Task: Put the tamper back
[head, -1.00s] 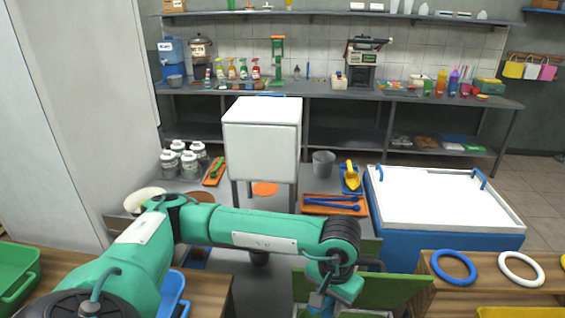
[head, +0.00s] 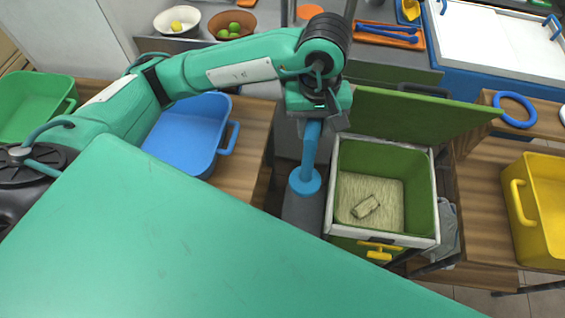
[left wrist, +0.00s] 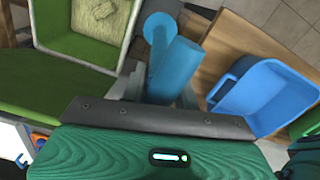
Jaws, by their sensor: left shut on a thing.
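The blue tamper (head: 311,150) hangs roughly upright in my left gripper (head: 318,108), its round foot at the bottom. It is just left of the open green bin (head: 386,155), outside its wall. A dark grey surface (head: 303,212) shows below the foot; I cannot tell whether they touch. In the left wrist view the tamper (left wrist: 172,68) is between the fingers of my left gripper (left wrist: 160,92), which are shut on it, and its foot points away from the camera. My right gripper is not in view.
The green bin holds pale fibre with a small bundle (head: 366,206), and its green lid (head: 420,117) stands open behind. A blue tray (head: 188,135) is on the wooden table at left. A yellow crate (head: 545,205) is at right. A large green surface fills the lower foreground.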

